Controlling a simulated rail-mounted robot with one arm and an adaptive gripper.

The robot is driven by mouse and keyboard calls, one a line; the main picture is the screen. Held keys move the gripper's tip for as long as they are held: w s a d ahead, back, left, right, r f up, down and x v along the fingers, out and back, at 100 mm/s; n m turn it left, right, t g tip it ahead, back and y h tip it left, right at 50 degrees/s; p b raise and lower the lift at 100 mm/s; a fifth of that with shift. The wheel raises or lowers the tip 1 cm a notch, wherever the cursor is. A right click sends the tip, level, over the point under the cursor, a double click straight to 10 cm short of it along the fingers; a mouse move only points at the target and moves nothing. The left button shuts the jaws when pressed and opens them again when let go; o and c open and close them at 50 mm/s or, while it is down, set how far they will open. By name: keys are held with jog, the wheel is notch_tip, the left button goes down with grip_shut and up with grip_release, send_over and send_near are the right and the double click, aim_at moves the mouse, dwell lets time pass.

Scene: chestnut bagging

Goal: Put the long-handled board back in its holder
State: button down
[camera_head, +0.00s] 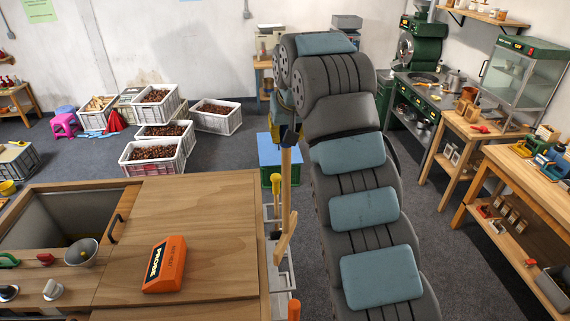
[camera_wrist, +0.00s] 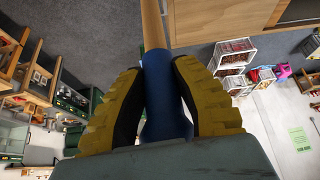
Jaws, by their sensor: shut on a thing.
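The long-handled board has a pale wooden shaft (camera_head: 286,178) that hangs nearly upright beside the right edge of the wooden cabinet in the head view. What looks like its flat wooden end (camera_head: 284,238) is low down and seen nearly edge-on. My gripper (camera_head: 290,132) is at the top of the shaft. In the wrist view my yellow and black fingers (camera_wrist: 160,100) are closed on both sides of the blue grip (camera_wrist: 158,85), with the wooden shaft (camera_wrist: 154,24) running away beyond it. I cannot clearly make out the holder; pale rack parts (camera_head: 284,266) show by the cabinet's side.
A yellow-handled tool (camera_head: 276,190) stands close beside the shaft. The wooden cabinet (camera_head: 215,215) carries an orange box (camera_head: 165,264). An orange post (camera_head: 294,309) is at the bottom. A blue-topped green box (camera_head: 270,155) stands behind. Chestnut crates (camera_head: 152,170) are at the back left.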

jog(key=w+f+n+g+y+b, duration=0.15)
jog(key=w+f+n, duration=0.45)
jog(key=f, duration=0.7)
notch_tip(320, 180, down, 32)
jog(key=b, duration=1.4)
jog(key=shift+w+a+m+y, duration=0.35)
jog(key=shift+a+m, duration=0.05)
dwell(2.5)
jog(key=shift+t, duration=0.25)
jog(key=c, duration=0.8)
grip_release()
